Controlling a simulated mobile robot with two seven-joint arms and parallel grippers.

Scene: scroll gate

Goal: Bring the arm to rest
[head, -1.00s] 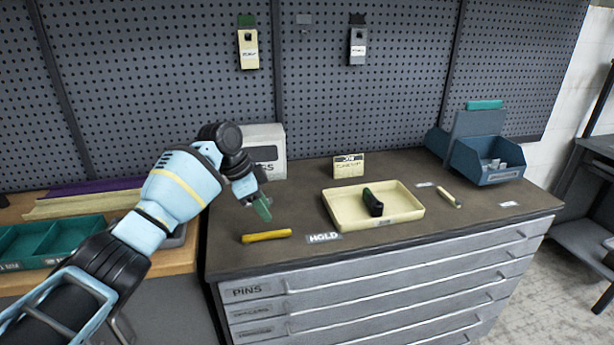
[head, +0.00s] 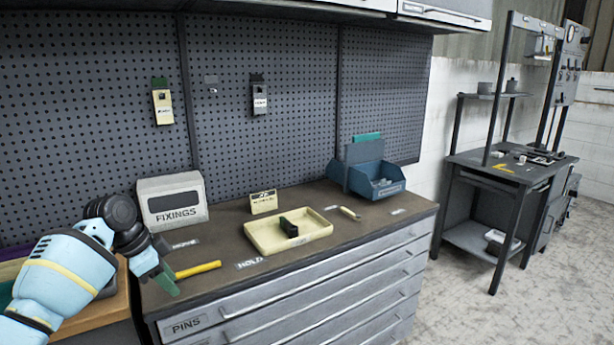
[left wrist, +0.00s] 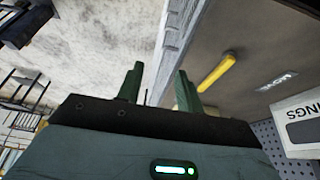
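My left gripper (head: 166,272) is at the left end of the grey cabinet top (head: 225,250), near the yellow rod (head: 198,269). In the left wrist view its two green fingers (left wrist: 158,90) stand apart with nothing between them. The yellow rod also shows in the left wrist view (left wrist: 217,73), lying on the top, apart from the fingers. My left arm comes in from the lower left, bent. My right gripper is not in view.
A cream tray (head: 260,244) holds a dark block (head: 288,228). A FIXINGS box (head: 172,200), a small sign card (head: 264,202) and a blue bin (head: 380,181) stand along the back. A small yellowish piece (head: 350,213) lies right of the tray. Open floor (head: 470,310) is at right.

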